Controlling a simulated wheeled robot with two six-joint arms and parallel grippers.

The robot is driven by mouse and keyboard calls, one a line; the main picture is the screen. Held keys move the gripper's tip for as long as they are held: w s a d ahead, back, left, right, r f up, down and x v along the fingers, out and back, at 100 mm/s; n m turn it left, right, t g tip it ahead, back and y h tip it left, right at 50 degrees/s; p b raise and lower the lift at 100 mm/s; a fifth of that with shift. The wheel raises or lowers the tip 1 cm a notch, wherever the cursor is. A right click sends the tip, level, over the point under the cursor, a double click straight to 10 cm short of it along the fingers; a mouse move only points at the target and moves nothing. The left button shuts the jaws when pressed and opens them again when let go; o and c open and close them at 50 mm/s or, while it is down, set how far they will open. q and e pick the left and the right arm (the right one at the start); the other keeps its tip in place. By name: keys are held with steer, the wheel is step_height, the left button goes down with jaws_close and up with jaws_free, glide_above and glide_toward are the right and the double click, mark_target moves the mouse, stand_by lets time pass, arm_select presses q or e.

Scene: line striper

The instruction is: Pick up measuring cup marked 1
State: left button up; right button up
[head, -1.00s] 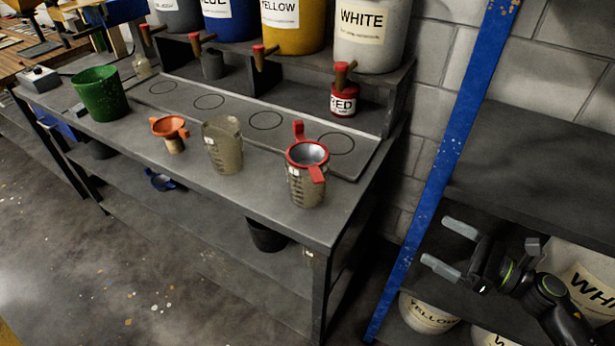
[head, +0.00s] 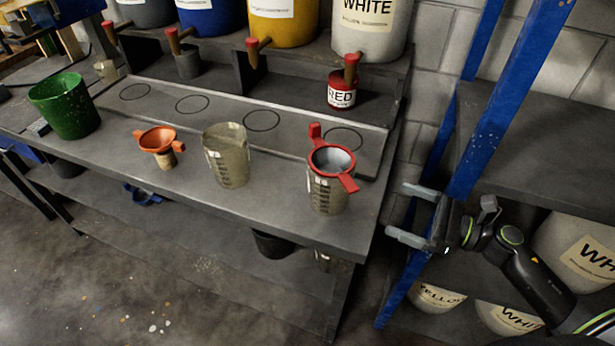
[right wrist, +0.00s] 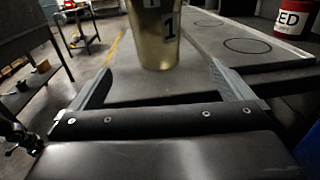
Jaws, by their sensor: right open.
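A clear measuring cup (head: 327,193) with a red-rimmed strainer (head: 333,160) on top stands upright at the right end of the grey bench. In the right wrist view a cup (right wrist: 154,45) with a label reading 1 stands ahead, between the lines of my fingers; its top is cut off. It appears to be the same cup. A second measuring cup (head: 227,158) stands left of it; its marking is unreadable. My right gripper (head: 400,211) is open and empty, to the right of the bench end, apart from the cup. My left gripper is out of view.
A blue upright post (head: 500,105) and a shelf rack (head: 550,140) stand close by my right arm. An orange funnel (head: 156,141) and green bucket (head: 65,108) sit farther left on the bench (head: 270,222). A red paint can (head: 341,92) stands behind the cup.

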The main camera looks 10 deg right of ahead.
mark_target(333, 185)
steer(key=p+x, duration=0.5)
steer(key=x, duration=0.5)
steer(key=shift+w+a+r, duration=0.2)
steer(key=shift+w+a, duration=0.05)
steer(key=shift+a, duration=0.05)
steer(key=shift+w+a+f+p, duration=0.15)
steer(key=shift+w+a+p, duration=0.2)
steer(key=shift+a, duration=0.1)
steer(key=p+x, duration=0.1)
steer(key=x, duration=0.1)
steer(key=p+x, duration=0.2)
steer(key=shift+s+a, duration=0.15)
steer(key=shift+a, duration=0.2)
steer(key=shift+w+a, duration=0.3)
steer(key=shift+a, duration=0.05)
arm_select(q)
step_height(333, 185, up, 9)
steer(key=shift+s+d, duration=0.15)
arm_select(e)
steer(key=shift+f, duration=0.1)
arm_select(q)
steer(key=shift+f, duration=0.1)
arm_select(e)
steer(key=shift+d, duration=0.1)
steer(key=c, duration=0.9)
